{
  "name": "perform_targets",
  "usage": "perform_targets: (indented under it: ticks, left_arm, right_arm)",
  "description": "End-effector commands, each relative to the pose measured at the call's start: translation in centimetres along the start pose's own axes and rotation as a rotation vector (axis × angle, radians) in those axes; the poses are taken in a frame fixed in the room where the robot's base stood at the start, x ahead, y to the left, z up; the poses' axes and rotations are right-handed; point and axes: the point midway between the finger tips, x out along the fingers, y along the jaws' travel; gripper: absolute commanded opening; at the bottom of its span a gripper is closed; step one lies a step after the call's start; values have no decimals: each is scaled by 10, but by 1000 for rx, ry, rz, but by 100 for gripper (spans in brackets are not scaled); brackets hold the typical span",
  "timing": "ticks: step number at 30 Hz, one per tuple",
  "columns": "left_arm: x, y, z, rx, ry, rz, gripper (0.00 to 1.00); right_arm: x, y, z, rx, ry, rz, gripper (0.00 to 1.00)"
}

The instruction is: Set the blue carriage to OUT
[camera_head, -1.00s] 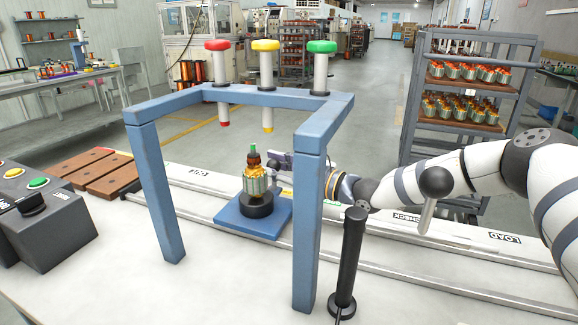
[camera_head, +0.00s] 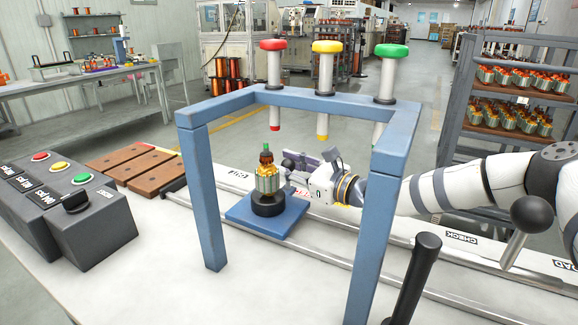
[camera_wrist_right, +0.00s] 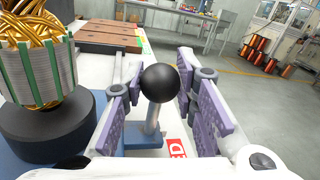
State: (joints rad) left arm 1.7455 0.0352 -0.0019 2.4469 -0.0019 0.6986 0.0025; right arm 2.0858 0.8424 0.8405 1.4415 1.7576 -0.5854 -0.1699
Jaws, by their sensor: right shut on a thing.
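The blue carriage (camera_head: 240,218) sits on the rails inside the blue frame and carries a copper-wound armature (camera_head: 267,182) on a round black base. The armature and base also fill the left of the wrist view (camera_wrist_right: 40,75). A handle with a black ball knob (camera_wrist_right: 166,83) stands on a pale post from a blue block. My right gripper (camera_head: 306,165) is just behind and right of the armature. In the wrist view its purple pads (camera_wrist_right: 166,100) are on either side of the knob, shut on it. In the head view the knob is hard to make out. My left gripper is not in view.
The blue frame (camera_head: 196,190) stands over the rails with red, yellow and green plungers (camera_head: 326,90) on top. Rail labels include CHECK (camera_head: 458,237) and a small one (camera_head: 238,175) I cannot read. Left are brown blocks (camera_head: 150,175) and a button box (camera_head: 75,215).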

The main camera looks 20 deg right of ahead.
Motion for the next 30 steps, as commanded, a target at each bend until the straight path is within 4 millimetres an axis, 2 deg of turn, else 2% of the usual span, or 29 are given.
perform_targets:
  ticks: [4,5,7,15,18,20,27,30]
  left_arm:
    - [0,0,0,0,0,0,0]
    - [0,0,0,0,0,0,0]
    - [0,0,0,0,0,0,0]
    - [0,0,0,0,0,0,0]
    - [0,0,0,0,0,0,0]
    - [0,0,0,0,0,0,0]
    - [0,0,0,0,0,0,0]
    - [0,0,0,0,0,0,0]
  right_arm:
    - [0,0,-1,0,1,0,0]
    - [0,0,-1,0,1,0,31]
    - [0,0,-1,0,1,0,47]
    - [0,0,0,0,0,0,47]
    - [-7,-1,-1,2,1,-1,47]
    - [-18,-1,-1,3,1,-2,47]
    - [-83,-2,1,3,-2,-5,47]
    - [-104,-1,0,2,-2,-4,47]
